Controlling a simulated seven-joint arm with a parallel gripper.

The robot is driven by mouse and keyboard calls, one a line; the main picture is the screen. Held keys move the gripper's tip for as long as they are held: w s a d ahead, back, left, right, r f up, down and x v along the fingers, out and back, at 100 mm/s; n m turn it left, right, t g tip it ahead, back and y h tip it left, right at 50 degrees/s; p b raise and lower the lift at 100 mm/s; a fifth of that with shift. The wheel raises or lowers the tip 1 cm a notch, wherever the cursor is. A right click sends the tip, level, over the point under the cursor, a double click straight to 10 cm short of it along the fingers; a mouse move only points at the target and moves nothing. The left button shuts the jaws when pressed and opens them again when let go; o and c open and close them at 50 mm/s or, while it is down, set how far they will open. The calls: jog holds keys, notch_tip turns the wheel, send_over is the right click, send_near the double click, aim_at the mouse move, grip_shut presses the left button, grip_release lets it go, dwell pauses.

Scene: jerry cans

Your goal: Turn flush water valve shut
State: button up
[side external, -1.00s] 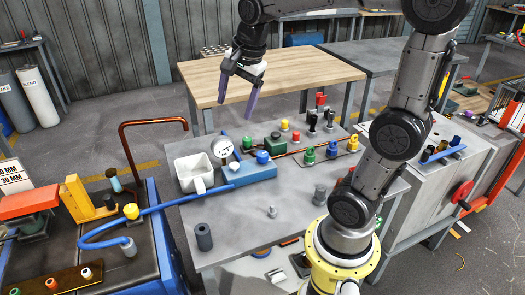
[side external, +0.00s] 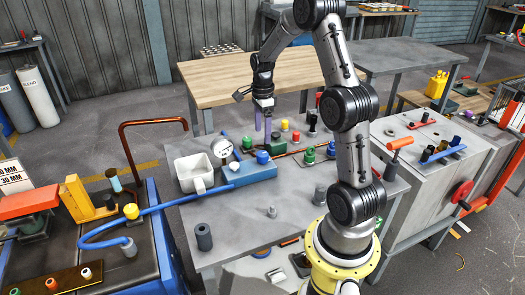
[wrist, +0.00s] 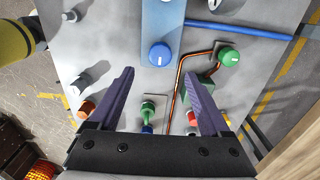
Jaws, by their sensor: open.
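No valve label is readable, so I cannot tell for sure which one is the flush water valve. A blue knob with a white mark (wrist: 160,53) sits on a blue block (wrist: 160,15), with a blue hose (wrist: 252,30) nearby. In the side view the blue knob (side external: 262,157) tops the block (side external: 250,172). A green knob (wrist: 229,56) is by the copper pipe, and a green-and-blue valve (wrist: 147,112) is lower between my fingers. My gripper (wrist: 160,72) is open and empty; its purple fingers point down. In the side view my gripper (side external: 263,138) is above the bench's back.
Copper pipe (side external: 305,148), red and yellow knobs and dark fittings crowd the back right. A grey cylinder (side external: 204,237) stands at the front left. The front middle is mostly clear.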

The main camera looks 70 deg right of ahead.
aim_at(263, 153)
notch_tip(263, 153, down, 8)
jog(key=shift+f, duration=0.2)
grip_shut()
dwell(0.5)
